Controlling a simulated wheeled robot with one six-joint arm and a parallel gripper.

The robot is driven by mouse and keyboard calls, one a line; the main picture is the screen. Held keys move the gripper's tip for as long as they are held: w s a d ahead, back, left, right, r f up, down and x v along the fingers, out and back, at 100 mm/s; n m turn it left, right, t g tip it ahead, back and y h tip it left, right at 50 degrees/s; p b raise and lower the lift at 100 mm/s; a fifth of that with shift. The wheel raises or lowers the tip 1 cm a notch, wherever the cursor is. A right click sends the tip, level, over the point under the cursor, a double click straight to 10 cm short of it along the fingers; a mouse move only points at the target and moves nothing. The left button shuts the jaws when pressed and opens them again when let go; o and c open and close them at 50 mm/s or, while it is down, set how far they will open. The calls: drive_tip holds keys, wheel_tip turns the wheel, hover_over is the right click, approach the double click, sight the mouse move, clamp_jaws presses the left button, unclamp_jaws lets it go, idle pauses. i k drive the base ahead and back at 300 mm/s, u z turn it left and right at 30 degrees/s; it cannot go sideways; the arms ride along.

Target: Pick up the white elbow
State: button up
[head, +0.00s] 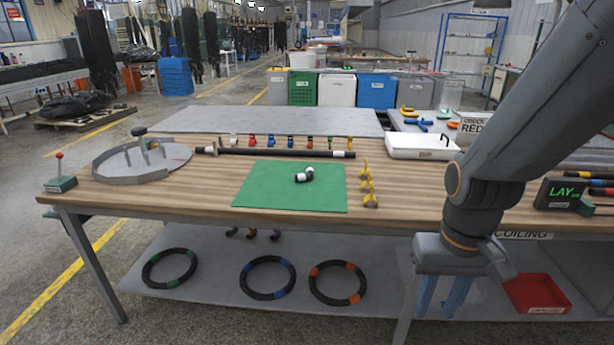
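The white elbow (309,171) lies on the green mat (265,194) on the wooden table. It is small in the head view, white with dark parts. My gripper (441,300) is at the lower right, pointing down in front of the table's front edge. Its two blue fingers are apart with nothing seen between them. It is well to the right of the elbow and nearer to me, not touching it.
Yellow stands (369,190) stand right of the mat. A black hose (270,151) lies behind it, with several coloured fittings in a row beyond. A grey round fixture (130,174) is at left, a white box (422,146) at right. Hose rings (267,277) lie on the lower shelf.

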sight(310, 174)
drive_tip(key=u, duration=0.5)
drive_tip(key=i, duration=0.4)
drive_tip(key=u, duration=0.95)
drive_tip(key=i, duration=1.15)
drive_tip(key=z, duration=0.95)
drive_tip(key=i, duration=0.45)
drive_tip(key=z, duration=0.5)
